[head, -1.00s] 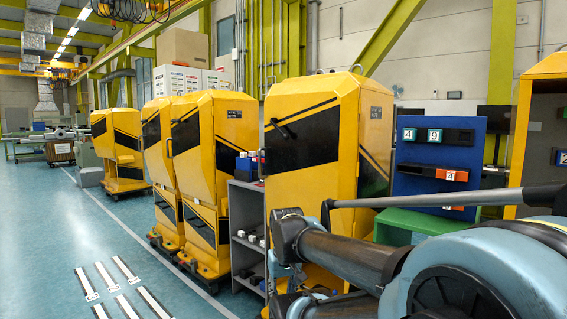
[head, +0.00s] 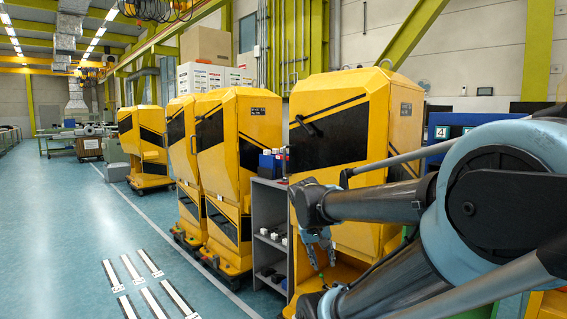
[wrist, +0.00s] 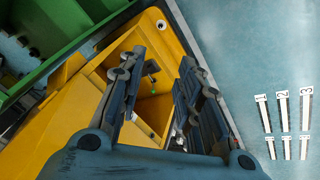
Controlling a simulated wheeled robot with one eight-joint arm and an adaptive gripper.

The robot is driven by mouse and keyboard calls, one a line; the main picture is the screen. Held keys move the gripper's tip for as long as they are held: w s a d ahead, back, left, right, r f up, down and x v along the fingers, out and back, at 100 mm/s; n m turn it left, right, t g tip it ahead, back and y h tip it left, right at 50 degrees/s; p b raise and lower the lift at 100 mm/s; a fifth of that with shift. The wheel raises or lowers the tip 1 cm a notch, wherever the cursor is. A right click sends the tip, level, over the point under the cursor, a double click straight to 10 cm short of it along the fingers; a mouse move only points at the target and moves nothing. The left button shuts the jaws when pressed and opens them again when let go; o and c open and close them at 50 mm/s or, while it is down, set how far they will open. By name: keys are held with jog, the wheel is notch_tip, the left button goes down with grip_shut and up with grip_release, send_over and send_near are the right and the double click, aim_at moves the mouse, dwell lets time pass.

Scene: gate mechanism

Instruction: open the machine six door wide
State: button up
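The nearest yellow machine (head: 405,130) stands upright in the head view, with a black-panelled front door (head: 345,140) that looks shut. A dark handle (head: 305,125) sits near the door's upper left. I cannot read which machine is number six. My gripper (head: 323,266) hangs low in front of this machine, below the door and apart from the handle. In the wrist view my gripper (wrist: 158,68) has its two fingers spread with nothing held. Behind them is a yellow open recess (wrist: 125,45) with a small dark part (wrist: 152,69) inside.
More yellow machines (head: 235,150) stand in a row to the left. A grey shelf (head: 269,220) stands close beside the nearest machine. A blue panel (head: 445,131) is partly hidden behind my arm. A green bin (wrist: 50,40) shows at the wrist view's upper left.

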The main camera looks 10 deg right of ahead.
jog(key=w+a+r+m+t+h, duration=0.1)
jog(key=w+r+m+t+h, duration=0.15)
jog(key=w+r, duration=0.6)
jog(key=w+r+m+t+h, duration=0.1)
jog(key=w+r+h, duration=0.3)
jog(key=w, duration=0.7)
jog(key=w+a+r+m+t+h, duration=0.1)
jog(key=w+a+r+m+t, duration=0.15)
jog(key=w+a+r, duration=0.4)
jog(key=w+a+r+m+t+h, duration=0.1)
jog(key=w+a+r+t, duration=0.3)
jog(key=w+a, duration=0.55)
send_over(284, 174)
jog(key=shift+w+d+r, duration=0.15)
jog(key=shift+w+d, duration=0.05)
jog(key=shift+w, duration=0.2)
